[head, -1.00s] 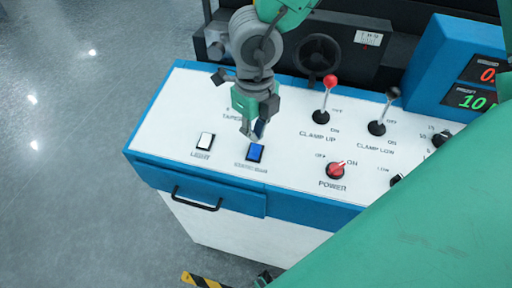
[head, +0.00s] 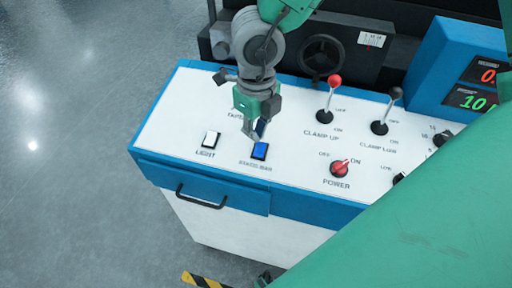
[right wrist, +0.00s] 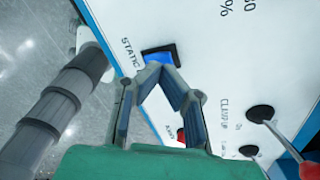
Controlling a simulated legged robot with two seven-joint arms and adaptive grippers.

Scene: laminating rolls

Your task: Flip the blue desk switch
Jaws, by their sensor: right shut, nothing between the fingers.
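The blue switch (head: 260,150) sits in a dark frame on the white panel top, above the label "STATIC BAR". My right gripper (head: 256,134) is just behind it, pointing down, with its fingertips close to the switch. In the right wrist view the blue switch (right wrist: 158,56) shows just beyond the closed fingertips of my right gripper (right wrist: 158,72), which hide part of it. The fingers are shut with nothing between them. I cannot tell whether they touch the switch. My left gripper is not in view.
A white LIGHT switch (head: 210,139) is to the left. A black drawer handle (head: 201,199) is on the front.

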